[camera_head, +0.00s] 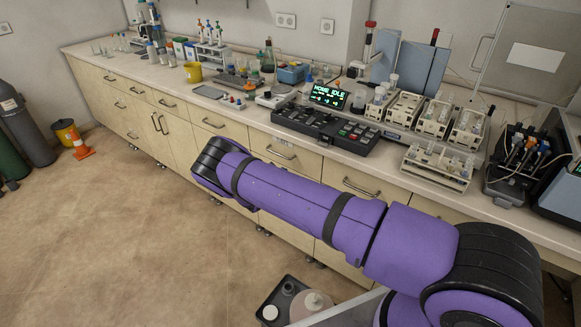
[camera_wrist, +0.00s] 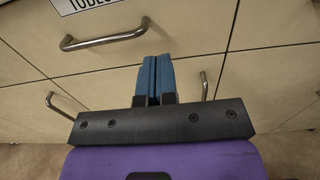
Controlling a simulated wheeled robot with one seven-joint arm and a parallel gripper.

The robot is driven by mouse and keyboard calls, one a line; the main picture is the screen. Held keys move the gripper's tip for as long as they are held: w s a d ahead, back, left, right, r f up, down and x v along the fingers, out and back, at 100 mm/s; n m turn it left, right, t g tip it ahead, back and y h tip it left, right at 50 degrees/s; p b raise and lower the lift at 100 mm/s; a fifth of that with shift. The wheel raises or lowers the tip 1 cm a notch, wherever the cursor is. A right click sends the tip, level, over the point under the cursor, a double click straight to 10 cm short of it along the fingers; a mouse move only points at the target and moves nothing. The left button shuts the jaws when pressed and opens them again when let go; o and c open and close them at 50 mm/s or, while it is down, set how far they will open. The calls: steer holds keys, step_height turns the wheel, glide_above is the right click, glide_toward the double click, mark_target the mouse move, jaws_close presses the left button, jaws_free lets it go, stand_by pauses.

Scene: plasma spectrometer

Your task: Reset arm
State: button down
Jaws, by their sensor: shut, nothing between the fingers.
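My gripper (camera_wrist: 155,78) shows in the wrist view with its two blue fingers together and nothing between them. It is in front of cream cabinet fronts with metal handles (camera_wrist: 104,37). I cannot tell its exact distance from them. In the head view my purple arm stretches from the lower right toward the middle left, in front of the lower cabinets and below the counter top. My gripper itself is hidden in the head view.
The long counter (camera_head: 255,108) holds a control panel (camera_head: 325,128) with a lit screen (camera_head: 328,96), sample racks (camera_head: 437,166) and glassware. Containers (camera_head: 311,304) stand low in front. An orange cone (camera_head: 80,147) and gas cylinders (camera_head: 25,125) are at far left. The left floor is clear.

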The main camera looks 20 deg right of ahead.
steer(key=v, duration=0.4)
steer(key=s+d+r+m+g+y, duration=0.1)
steer(key=d+r+m+g, duration=0.3)
steer(key=r, duration=0.6)
steer(key=s+d+r+m+g, duration=0.1)
steer(key=s+r+m+g, duration=0.15)
steer(key=r+m, duration=0.45)
steer(key=s+d+r+m+g+y, duration=0.25)
steer(key=s+r, duration=0.25)
steer(key=r, duration=0.5)
steer(key=s+d+r+m+g+y, duration=0.1)
steer(key=s+r+m+y, duration=0.3)
steer(key=r, duration=0.7)
steer(key=s+r+m+t+y, duration=0.1)
steer(key=s+r+m+y, duration=0.1)
steer(key=s+r, duration=0.65)
steer(key=s+r+m+t+y, duration=0.1)
steer(key=s+r+m+y, duration=0.3)
steer(key=s, duration=0.7)
steer(key=s+a+r+t, duration=0.1)
steer(key=s+r, duration=0.1)
steer(key=s, duration=0.6)
steer(key=s+a+r+m+t+y, duration=0.1)
steer(key=s+a+r+t, duration=0.1)
steer(key=s, duration=0.6)
steer(key=shift+s+a, duration=0.25)
steer(key=shift+s, duration=0.15)
